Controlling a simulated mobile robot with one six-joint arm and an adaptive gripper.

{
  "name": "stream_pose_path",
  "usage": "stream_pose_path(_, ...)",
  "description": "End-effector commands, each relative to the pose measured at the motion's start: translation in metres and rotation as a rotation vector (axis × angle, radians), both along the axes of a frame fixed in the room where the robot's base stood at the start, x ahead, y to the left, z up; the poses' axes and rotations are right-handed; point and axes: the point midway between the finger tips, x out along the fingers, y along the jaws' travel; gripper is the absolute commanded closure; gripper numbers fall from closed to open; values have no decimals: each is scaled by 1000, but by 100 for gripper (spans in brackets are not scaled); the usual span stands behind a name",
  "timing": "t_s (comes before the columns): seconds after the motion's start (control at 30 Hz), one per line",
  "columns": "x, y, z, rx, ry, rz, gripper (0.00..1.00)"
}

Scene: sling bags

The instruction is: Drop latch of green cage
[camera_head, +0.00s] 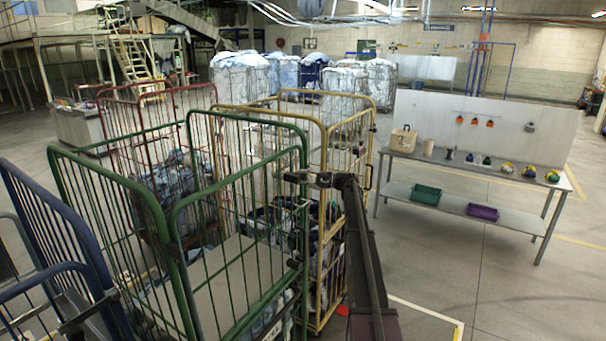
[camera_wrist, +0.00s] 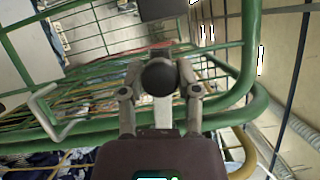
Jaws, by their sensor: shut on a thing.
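The green cage (camera_head: 187,262) stands in front, a tall wire trolley with a lower front gate. My gripper (camera_head: 293,178) is at its right front post, below the top rail. In the wrist view, my gripper (camera_wrist: 160,50) reaches to the green bars, its fingers closed at the cage corner. It is shut on the cage's latch, which the fingers and the dark wrist parts mostly hide, so its exact position cannot be told. A bent pale metal loop (camera_wrist: 42,112) shows on the green bars at left in the wrist view.
A yellow cage (camera_head: 327,160) stands right behind the green one, a red cage (camera_head: 150,90) behind left, and a blue cage (camera_head: 62,215) at near left. A workbench (camera_head: 480,168) with bins is at right. Floor between is open.

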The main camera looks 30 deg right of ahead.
Motion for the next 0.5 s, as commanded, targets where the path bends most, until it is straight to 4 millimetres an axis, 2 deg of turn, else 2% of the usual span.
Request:
stream_pose_path(0.2, 0, 2, -13, -103, -61, 1, 100)
stream_pose_path(0.5, 0, 3, -19, -155, -94, 2, 100)
